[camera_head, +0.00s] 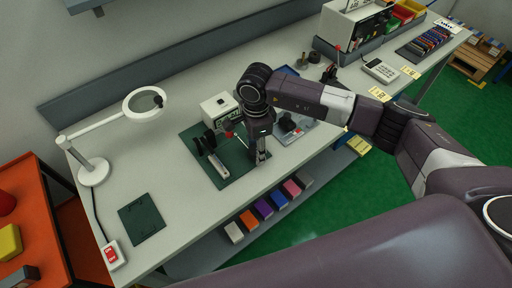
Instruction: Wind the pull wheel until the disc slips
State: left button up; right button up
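A small device stands on a dark green mat (190,139) on the bench. It has dark upright disc-like parts (209,141), a light grey bar (218,166) and a small red part (229,134). I cannot tell which part is the pull wheel and which the disc; some may be hidden behind my gripper. My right gripper (261,157) points down at the right edge of the mat, just right of these parts. Its fingers are dark and small, so whether they are open, shut or touching something is unclear. My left gripper is not in view.
A white box (217,106) stands behind the mat. A blue-grey tray (296,131) with dark items is right of my gripper. A magnifier lamp (93,173), a dark green pad (141,219) and a red switch (111,253) are at left. Coloured bins (264,208) sit below.

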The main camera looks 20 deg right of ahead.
jog(key=c, duration=0.7)
jog(key=shift+m+b, duration=0.3)
jog(key=shift+b, duration=0.05)
jog(key=m+b, duration=0.2)
jog(key=shift+f+m, duration=0.2)
jog(key=shift+m, duration=0.1)
jog(key=m+b, duration=0.2)
jog(key=shift+m+b, duration=0.3)
jog(key=shift+m, duration=0.1)
jog(key=m+b, duration=0.2)
jog(key=m, duration=0.1)
jog(key=shift+r+m+b, duration=0.15)
jog(key=shift+m+b, duration=0.75)
jog(key=shift+m, duration=0.6)
